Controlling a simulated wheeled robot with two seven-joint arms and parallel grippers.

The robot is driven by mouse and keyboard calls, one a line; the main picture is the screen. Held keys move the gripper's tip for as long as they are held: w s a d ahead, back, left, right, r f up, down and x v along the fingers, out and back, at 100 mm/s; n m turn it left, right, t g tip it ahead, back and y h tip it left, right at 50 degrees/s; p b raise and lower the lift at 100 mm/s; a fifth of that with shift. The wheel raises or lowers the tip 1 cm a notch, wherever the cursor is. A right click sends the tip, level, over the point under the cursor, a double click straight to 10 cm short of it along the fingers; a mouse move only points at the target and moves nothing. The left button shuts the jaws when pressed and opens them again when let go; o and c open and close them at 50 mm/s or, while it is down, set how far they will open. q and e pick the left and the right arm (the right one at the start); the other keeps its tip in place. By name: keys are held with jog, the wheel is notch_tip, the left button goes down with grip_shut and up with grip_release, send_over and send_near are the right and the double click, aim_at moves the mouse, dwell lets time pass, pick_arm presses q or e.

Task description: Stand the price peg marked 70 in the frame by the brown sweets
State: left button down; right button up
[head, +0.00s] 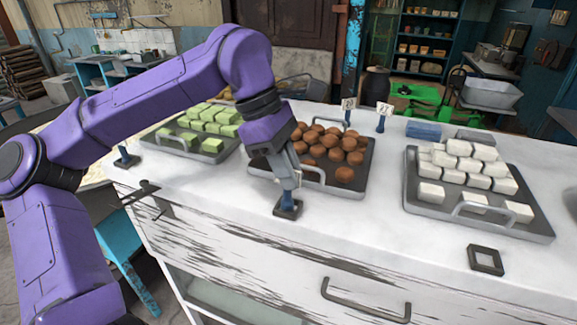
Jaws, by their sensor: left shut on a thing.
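My left gripper (290,190) points down in front of the brown sweets and is shut on a blue price peg (288,206). The peg's foot is at the dark square frame (297,214) on the counter, and it looks about upright in it. I cannot tell whether it is fully seated. Its number is hidden by the gripper. The brown sweets (345,175) are heaped on a grey tray (318,184) just behind. My right gripper is not in view.
Two more pegs, one (348,112) and another (382,119), stand behind the brown sweets. Green sweets (211,145) are left, white sweets (471,182) right. An empty frame (473,260) lies front right. A blue block (423,130) lies at the back. The front counter between frames is clear.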

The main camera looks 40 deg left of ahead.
pick_arm(q)
jog(key=shift+f, duration=0.45)
dwell(0.4)
jog(key=c, duration=1)
grip_release()
jog(key=shift+c, duration=0.2)
jog(key=v, duration=1)
jog(key=shift+r, duration=0.3)
jog(key=shift+a, duration=0.1)
